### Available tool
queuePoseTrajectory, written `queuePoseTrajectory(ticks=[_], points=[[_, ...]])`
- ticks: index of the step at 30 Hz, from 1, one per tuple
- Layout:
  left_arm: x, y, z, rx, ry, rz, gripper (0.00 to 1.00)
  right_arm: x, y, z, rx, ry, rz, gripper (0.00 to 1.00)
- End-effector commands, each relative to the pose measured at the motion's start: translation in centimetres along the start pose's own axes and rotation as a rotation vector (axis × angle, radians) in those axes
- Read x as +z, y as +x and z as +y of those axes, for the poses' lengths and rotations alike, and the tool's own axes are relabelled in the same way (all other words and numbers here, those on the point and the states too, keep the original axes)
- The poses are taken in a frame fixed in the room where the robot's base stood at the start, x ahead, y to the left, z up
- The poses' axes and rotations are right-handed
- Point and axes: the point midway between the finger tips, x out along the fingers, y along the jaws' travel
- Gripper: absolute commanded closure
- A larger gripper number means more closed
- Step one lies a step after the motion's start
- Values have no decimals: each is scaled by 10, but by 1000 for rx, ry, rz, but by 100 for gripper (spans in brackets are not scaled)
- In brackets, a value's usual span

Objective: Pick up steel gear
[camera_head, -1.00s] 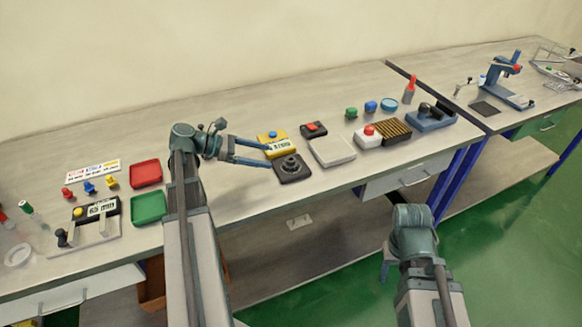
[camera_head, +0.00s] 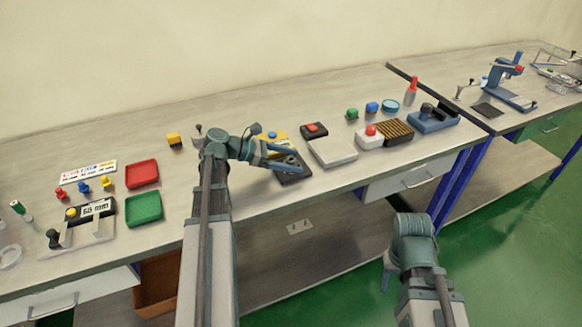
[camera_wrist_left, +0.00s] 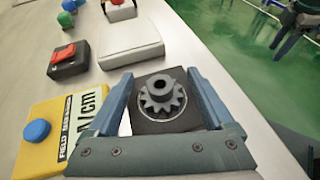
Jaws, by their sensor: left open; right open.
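The steel gear (camera_wrist_left: 162,94) is a dark grey toothed wheel with a raised hub. It sits on a dark square base (camera_wrist_left: 174,122) in the left wrist view. My left gripper (camera_wrist_left: 162,88) is open, with one finger on each side of the gear and base; I cannot tell whether they touch. In the head view my left gripper (camera_head: 290,158) reaches over the dark base (camera_head: 294,174), and the gear is mostly hidden there. My right arm shows at the lower right in the head view, below the table edge, but its fingers are not visible.
A yellow field meter (camera_wrist_left: 62,130) with a blue knob stands close beside the left finger. A grey flat box (camera_wrist_left: 130,45) and a black box with a red button (camera_wrist_left: 68,62) lie beyond. Bare table and its front edge are on the right in the wrist view.

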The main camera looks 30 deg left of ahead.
Motion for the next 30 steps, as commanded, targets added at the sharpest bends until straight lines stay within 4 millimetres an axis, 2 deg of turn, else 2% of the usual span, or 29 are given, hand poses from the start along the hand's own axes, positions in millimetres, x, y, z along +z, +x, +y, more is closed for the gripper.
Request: queuePoseTrajectory(ticks=[7,21,30], points=[[0,3,0,0,-1,0,16,0,1,0,0,0,0,50],[-1,3,0,0,-1,4,100,0,1,0,0,0,0,50],[-2,3,0,0,-1,5,100,0,2,0,0,0,0,50]])
